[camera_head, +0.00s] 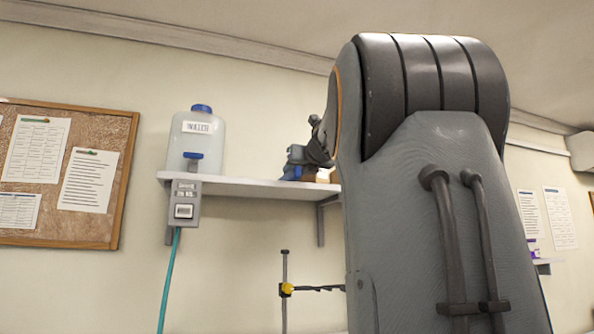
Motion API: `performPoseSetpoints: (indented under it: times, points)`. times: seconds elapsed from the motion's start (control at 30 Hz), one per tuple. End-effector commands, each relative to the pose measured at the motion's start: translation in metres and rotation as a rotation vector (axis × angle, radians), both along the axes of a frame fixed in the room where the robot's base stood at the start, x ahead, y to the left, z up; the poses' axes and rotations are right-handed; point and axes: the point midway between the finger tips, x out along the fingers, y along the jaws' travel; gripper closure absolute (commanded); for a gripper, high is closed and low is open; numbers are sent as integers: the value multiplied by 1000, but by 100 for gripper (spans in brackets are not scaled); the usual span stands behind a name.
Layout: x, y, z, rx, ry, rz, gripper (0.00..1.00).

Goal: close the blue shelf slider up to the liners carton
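A white wall shelf (250,187) runs across the middle of the view, its right part hidden behind my arm. A small blue piece (290,172), likely the slider, shows low on the shelf top. My gripper (298,162) is a small dark shape just over it, partly hidden by my own arm. It seems to touch or nearly touch the blue piece; I cannot tell whether its fingers are open or shut. A small tan box (323,176), likely the liners carton, shows just right of the blue piece. Any gap between them is hidden.
A white water container (195,143) with blue cap and tap stands on the shelf's left end. A grey switch box (185,203) hangs below it with a teal hose. A stand with a yellow clamp (287,289) is below. The shelf between container and gripper is clear.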

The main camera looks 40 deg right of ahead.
Motion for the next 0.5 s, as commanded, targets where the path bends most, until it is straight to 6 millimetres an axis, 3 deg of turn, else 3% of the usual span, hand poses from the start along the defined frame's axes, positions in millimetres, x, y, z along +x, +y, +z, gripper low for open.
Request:
performPoseSetpoints:
  times: [0.5]
  points:
    - [-66, 25, 0, -1, -2, -1, 61]
